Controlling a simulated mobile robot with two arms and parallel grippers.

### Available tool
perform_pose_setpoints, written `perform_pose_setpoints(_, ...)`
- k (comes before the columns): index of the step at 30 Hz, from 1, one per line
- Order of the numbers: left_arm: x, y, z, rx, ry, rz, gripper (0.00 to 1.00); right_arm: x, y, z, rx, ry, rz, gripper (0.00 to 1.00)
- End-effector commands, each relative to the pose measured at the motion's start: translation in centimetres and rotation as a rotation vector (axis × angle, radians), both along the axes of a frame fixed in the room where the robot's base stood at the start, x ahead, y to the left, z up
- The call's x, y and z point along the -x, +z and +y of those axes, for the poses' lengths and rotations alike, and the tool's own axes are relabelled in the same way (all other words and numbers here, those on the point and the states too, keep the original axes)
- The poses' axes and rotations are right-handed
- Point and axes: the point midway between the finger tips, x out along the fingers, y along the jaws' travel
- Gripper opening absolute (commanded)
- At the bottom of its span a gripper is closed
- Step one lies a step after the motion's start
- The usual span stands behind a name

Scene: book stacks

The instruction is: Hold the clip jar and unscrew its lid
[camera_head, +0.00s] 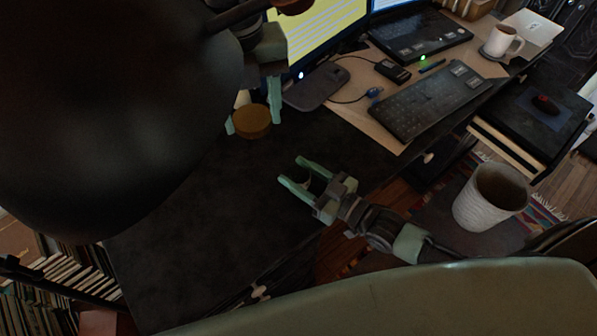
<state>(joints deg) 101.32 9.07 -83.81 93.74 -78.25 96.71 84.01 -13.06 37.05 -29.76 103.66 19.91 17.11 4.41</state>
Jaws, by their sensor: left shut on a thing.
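A round, flat-topped orange-brown piece that looks like the lid (252,121) shows above the dark desk. My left gripper (253,120) points down, with its pale green fingers on either side of this piece, and is shut on it. I cannot make out a jar body under it. My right gripper (297,173) is lower and to the right, over the desk, its two pale green fingers spread apart and pointing up-left. I cannot make out anything held between them. It is apart from the brown piece.
The dark desk (190,215) is mostly clear to the left of my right gripper. A keyboard (430,101), a dark pad-like object (317,87) and a monitor (318,35) stand behind. A white mug (502,41) is at the far right. A large pale bin (490,197) stands lower right.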

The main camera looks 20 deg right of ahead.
Motion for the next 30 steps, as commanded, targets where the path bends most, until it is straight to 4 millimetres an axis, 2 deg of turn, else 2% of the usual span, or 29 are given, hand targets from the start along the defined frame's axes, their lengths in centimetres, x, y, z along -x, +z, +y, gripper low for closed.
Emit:
perform_pose_setpoints(1, 0.0, 0.0, 0.0, 0.0, 0.0, 0.0, 0.05, 0.0, 0.0, 0.0, 0.001, 0.0, 0.001, 0.64)
perform_pose_setpoints(2, 0.0, 0.0, 0.0, 0.0, 0.0, 0.0, 0.05, 0.0, 0.0, 0.0, 0.001, 0.0, 0.001, 0.69)
perform_pose_setpoints(14, 0.0, 0.2, 0.0, 0.0, 0.0, 0.0, 0.05, 0.2, 0.3, -0.2, 0.001, 0.0, 0.003, 0.69)
perform_pose_setpoints(30, 0.0, -0.3, 0.0, 0.0, 0.0, 0.0, 0.05, 8.6, 0.2, -5.9, 0.001, 0.0, 0.005, 0.69)
